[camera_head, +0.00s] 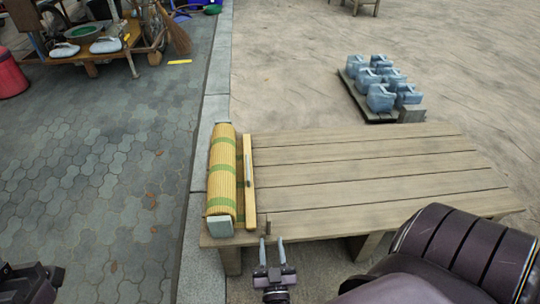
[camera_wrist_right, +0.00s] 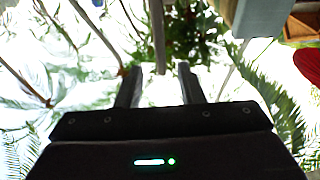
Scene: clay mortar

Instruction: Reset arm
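My right gripper (camera_head: 272,241) is just off the near left corner of the wooden table (camera_head: 390,160). Its two fingers point away from me and stand apart with nothing between them. In the right wrist view the fingers of my right gripper (camera_wrist_right: 160,78) are also apart and empty, against a bright, blurred background with plants. A dark part of my left arm (camera_head: 30,285) shows at the bottom left corner; its fingers cannot be made out.
A rolled yellow-green mat (camera_head: 222,175) and a yellow wooden strip (camera_head: 249,185) lie along the table's left end. Several blue-grey containers (camera_head: 380,97) sit on a pallet behind the table. A low wooden cart (camera_head: 95,55) stands far left. Most of the tabletop is clear.

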